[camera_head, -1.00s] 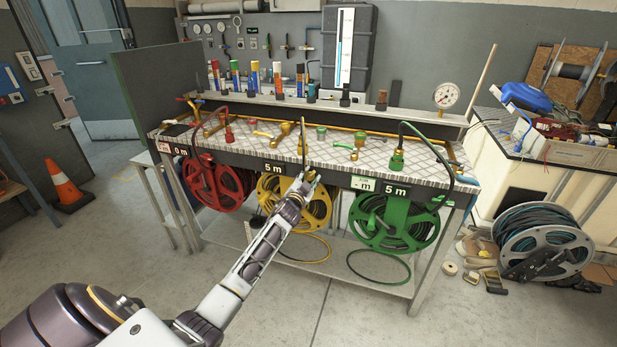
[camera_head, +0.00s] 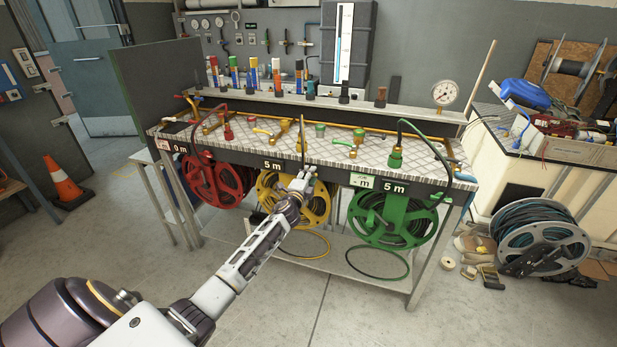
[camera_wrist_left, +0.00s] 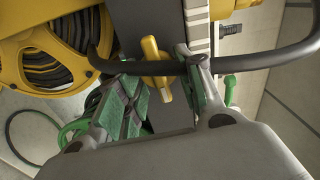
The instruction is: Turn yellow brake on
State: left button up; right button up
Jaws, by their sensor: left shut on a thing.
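The yellow hose reel (camera_head: 317,205) hangs under the middle of the bench front, below a "5 m" label. Its yellow brake lever (camera_wrist_left: 153,58) shows in the left wrist view, beside the reel with its coiled dark hose (camera_wrist_left: 45,62). My left gripper (camera_head: 304,180) is at the bench's front edge, over the upper part of the yellow reel, and hides the brake in the head view. In the left wrist view its green-padded fingers (camera_wrist_left: 165,88) stand on either side of the yellow lever and are shut on it. My right gripper is not in view.
A red reel (camera_head: 215,182) hangs to the left and a green reel (camera_head: 392,219) to the right. A dark hose (camera_wrist_left: 250,62) crosses close to my fingers in the left wrist view. Valves and fittings stand on the bench top (camera_head: 270,148). The floor in front is clear.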

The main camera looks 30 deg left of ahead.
pick_arm(q)
jog(key=shift+m, duration=0.5)
jog(key=shift+f, duration=0.1)
jog(key=o, duration=1)
jog(key=shift+v, duration=5.95)
jog(key=shift+n, duration=0.3)
